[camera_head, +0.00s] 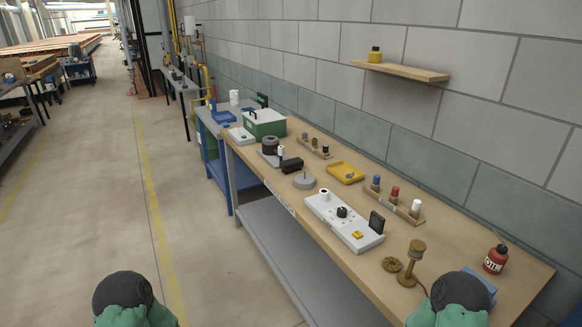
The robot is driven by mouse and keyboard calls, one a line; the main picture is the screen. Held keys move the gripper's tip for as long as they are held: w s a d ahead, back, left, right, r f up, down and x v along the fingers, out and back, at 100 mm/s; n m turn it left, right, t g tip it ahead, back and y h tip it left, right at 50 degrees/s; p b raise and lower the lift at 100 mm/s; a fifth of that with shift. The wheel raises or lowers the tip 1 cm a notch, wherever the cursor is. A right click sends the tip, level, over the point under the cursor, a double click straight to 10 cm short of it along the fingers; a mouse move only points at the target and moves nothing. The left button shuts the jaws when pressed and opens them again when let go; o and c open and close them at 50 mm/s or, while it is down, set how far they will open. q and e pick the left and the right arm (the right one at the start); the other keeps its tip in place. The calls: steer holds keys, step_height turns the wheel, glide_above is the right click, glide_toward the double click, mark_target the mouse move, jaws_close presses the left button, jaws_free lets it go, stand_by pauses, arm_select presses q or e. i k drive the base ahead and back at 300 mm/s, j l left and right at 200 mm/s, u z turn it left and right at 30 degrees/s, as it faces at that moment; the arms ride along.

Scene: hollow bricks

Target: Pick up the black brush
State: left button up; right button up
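A small black block-shaped item (292,165) lies on the wooden workbench (268,183), right of a dark round device. It may be the black brush, but bristles cannot be made out. Another black item, a thin upright plate (376,222), stands at the right end of a white panel. Dark, rounded parts of my two arms with green below show at the bottom edge, one at left and one at right. Neither gripper's fingers are visible.
The bench holds a green case (264,123), a yellow tray (345,172), the white panel (330,213), a brass stand (412,262) and a red oil bottle (495,259). A block wall runs behind with a small shelf (400,70).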

mark_target(293, 165)
steer(key=z, duration=0.6)
steer(key=i+j+z, duration=0.15)
steer(key=j+z, duration=0.2)
steer(key=i+j+z, duration=0.15)
steer(key=j+z, duration=0.2)
steer(key=i+j+z, duration=0.1)
steer(key=j+z, duration=0.6)
